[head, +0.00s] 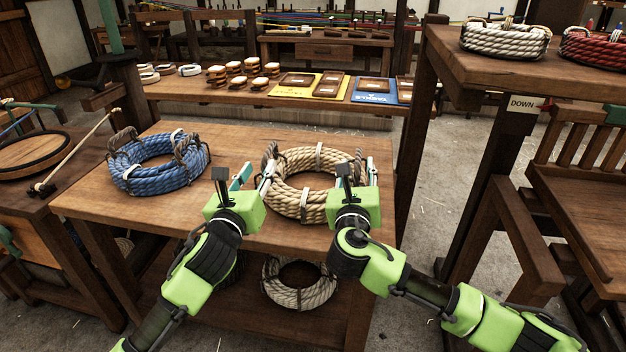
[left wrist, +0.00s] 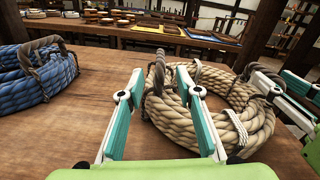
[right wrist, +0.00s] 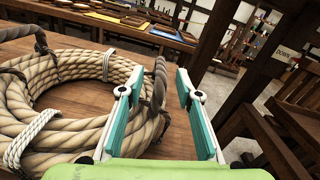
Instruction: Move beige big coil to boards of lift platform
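The beige big coil (head: 300,205) lies flat on the wooden table, with pale ties and a dark rope handle on each side. It also shows in the left wrist view (left wrist: 185,125) and the right wrist view (right wrist: 70,72). My left gripper (head: 253,178) is open at the coil's left side, with the left handle (left wrist: 157,76) between its spread fingers. My right gripper (head: 359,172) is open at the right side, with the right handle (right wrist: 159,88) between its fingers. Neither gripper visibly closes on a handle. I cannot tell for sure which boards are the lift platform's.
A blue coil (head: 158,163) lies left on the same table (head: 225,140). Another pale coil (head: 300,290) sits on the shelf below. At right, a raised wooden surface (head: 500,75) holds white and red coils above a DOWN sign (head: 522,103). Lower slatted woodwork (head: 585,190) stands far right.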

